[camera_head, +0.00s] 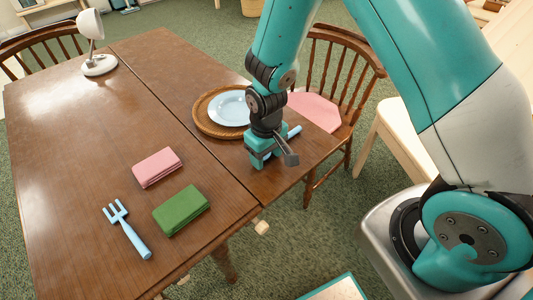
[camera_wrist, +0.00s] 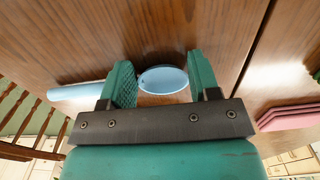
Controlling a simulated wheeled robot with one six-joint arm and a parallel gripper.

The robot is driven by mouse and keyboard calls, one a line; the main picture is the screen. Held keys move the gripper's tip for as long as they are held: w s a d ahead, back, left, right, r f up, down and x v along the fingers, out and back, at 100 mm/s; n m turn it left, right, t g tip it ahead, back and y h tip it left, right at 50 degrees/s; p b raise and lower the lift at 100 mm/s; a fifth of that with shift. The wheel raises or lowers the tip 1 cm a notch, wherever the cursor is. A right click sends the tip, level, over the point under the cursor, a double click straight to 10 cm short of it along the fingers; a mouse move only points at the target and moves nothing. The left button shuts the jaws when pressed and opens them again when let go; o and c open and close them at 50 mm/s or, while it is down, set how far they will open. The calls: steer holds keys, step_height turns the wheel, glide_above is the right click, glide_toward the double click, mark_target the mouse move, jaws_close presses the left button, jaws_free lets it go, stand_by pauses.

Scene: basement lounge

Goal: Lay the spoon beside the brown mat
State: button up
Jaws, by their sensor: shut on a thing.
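The light blue spoon (camera_head: 294,132) is mostly hidden by my gripper (camera_head: 258,160) in the head view; a piece of its handle sticks out to the right. In the wrist view the spoon's bowl (camera_wrist: 163,79) shows between my two green fingers, and its handle runs out past the left finger. My gripper is shut on the spoon, low over the table's near right part. I cannot tell whether the spoon touches the wood. The round brown mat (camera_head: 204,123) lies just behind my gripper, with a pale blue plate (camera_head: 230,107) on it.
A pink folded cloth (camera_head: 157,167), a green folded cloth (camera_head: 181,210) and a blue fork (camera_head: 128,232) lie on the wooden table (camera_head: 70,150). A white lamp (camera_head: 98,64) stands at the far left. A chair with a pink seat (camera_head: 314,110) is at the right edge.

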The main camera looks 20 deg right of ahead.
steer(key=shift+f, duration=0.1)
steer(key=o, duration=0.9)
step_height(320, 180, up, 12)
steer(key=s+a+r+n+y, duration=0.1)
steer(key=s+a+r+y, duration=0.1)
steer(key=s+r, duration=0.6)
steer(key=s+a+r+n+y, duration=0.2)
steer(key=s+r, duration=0.5)
steer(key=s, duration=0.3)
steer(key=shift+s+a+r+p, duration=0.2)
steer(key=shift+s+r+p, duration=0.1)
steer(key=shift+r, duration=0.05)
